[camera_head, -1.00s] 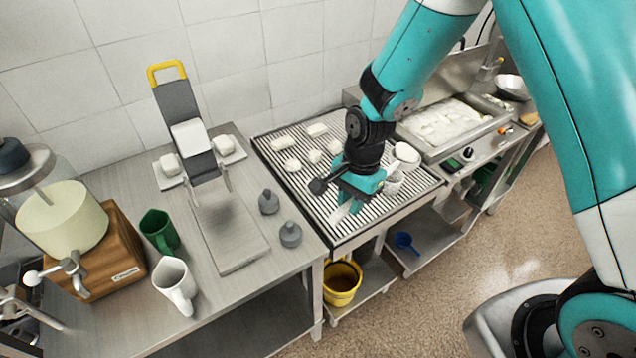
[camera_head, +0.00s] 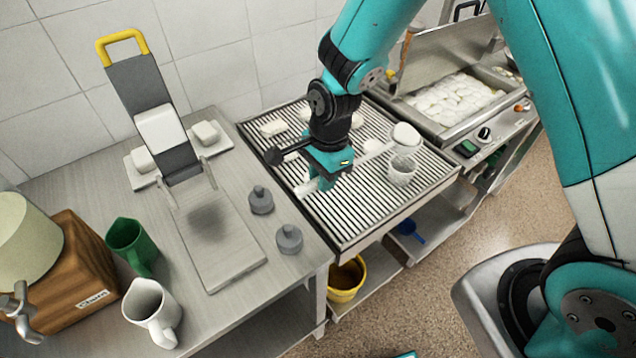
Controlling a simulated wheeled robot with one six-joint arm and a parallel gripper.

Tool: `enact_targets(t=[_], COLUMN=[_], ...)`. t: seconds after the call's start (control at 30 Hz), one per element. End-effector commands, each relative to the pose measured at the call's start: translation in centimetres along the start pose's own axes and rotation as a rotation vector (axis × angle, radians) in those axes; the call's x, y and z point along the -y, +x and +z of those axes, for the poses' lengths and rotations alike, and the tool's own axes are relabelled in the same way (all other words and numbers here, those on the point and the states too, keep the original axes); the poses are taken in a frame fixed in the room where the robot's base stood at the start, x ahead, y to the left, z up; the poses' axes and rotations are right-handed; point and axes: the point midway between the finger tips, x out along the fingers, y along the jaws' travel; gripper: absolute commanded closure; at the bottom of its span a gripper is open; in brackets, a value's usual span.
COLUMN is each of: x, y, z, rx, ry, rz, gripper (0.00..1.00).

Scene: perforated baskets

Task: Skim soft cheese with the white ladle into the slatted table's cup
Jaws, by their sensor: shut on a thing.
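My gripper (camera_head: 328,172) is over the slatted table (camera_head: 350,215), shut on the handle of the white ladle (camera_head: 406,134). The handle's pale end sticks out at the gripper's lower left. The ladle's round bowl is to the right of the gripper, just behind the cup in the picture. The whitish cup (camera_head: 402,171) stands on the slats near the table's right side. I cannot tell whether the bowl holds anything. The soft cheese (camera_head: 452,98) lies as white lumps in the metal vat (camera_head: 478,122) at the back right.
White cheese pieces (camera_head: 273,127) lie on the slats behind my gripper. The left bench holds a press with a yellow handle (camera_head: 122,42), grey weights (camera_head: 289,238), a green mug (camera_head: 130,243) and a white jug (camera_head: 152,308). A yellow bucket (camera_head: 346,280) is below.

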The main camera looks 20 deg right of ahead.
Motion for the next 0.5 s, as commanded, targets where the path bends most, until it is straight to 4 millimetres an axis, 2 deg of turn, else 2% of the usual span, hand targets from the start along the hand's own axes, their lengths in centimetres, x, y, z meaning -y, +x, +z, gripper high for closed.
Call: enact_targets(t=[0.03, 0.23, 0.37, 0.5], x=[0.0, 0.0, 0.0, 0.0], y=[1.2, 3.1, 3.2, 2.4], z=[-0.2, -0.4, -0.5, -0.6], rx=[-0.002, -0.007, -0.004, 0.020], ry=[0.000, 0.001, 0.001, 0.004], rz=[0.000, 0.000, -0.001, 0.000], gripper=[1.00, 1.00, 1.00, 1.00])
